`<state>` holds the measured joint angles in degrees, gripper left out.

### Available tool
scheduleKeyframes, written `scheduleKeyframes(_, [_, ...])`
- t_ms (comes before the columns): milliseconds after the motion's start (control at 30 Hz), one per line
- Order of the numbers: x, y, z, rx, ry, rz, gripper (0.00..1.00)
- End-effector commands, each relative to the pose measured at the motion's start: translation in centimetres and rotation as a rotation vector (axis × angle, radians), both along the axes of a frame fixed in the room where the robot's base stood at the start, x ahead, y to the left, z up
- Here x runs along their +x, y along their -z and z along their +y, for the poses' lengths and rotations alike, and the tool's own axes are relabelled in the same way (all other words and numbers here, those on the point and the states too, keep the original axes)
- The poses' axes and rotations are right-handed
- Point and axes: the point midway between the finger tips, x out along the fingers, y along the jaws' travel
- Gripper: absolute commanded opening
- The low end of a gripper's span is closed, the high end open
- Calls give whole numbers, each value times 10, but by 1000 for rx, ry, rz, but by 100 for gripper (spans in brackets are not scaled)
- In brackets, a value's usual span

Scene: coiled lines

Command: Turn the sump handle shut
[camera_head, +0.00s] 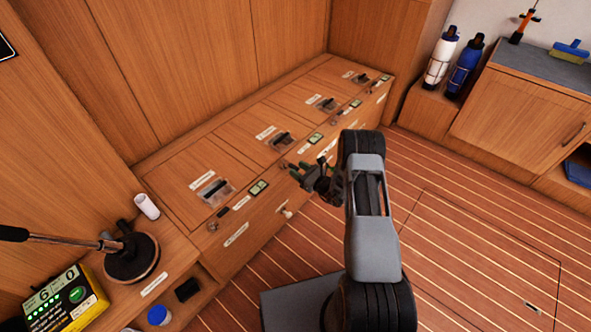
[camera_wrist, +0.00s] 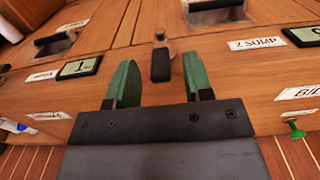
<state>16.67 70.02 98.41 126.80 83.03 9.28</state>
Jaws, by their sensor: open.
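A small black handle (camera_wrist: 160,66) on a round metal pivot shows at the middle of the wrist view, on the wooden front edge of the bench. A white label reading "2 SUMP" (camera_wrist: 258,43) is just right of it. My gripper (camera_wrist: 158,80) is open, its green-padded fingers apart on either side of the handle in the picture. I cannot tell whether they touch it. In the head view my gripper (camera_head: 308,168) is at the bench front near the middle, and my arm and gripper hide much of that handle's spot.
The bench has several stations with dark slotted plates (camera_head: 215,188), small displays (camera_head: 258,187) and labels. A green pin (camera_wrist: 294,130) sticks out at right in the wrist view. A winch-like drum with a lever (camera_head: 131,255) stands at the left. The striped floor (camera_head: 470,240) is clear at right.

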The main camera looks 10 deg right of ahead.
Motion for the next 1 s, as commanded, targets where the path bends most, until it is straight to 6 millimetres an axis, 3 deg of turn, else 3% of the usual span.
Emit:
scheduleKeyframes(200, [14, 0, 10, -1, -1, -1, 47])
scheduleKeyframes(567, [16, 0, 12, 0, 0, 0, 47])
scheduleKeyframes(1000, [16, 0, 12, 0, 0, 0, 7])
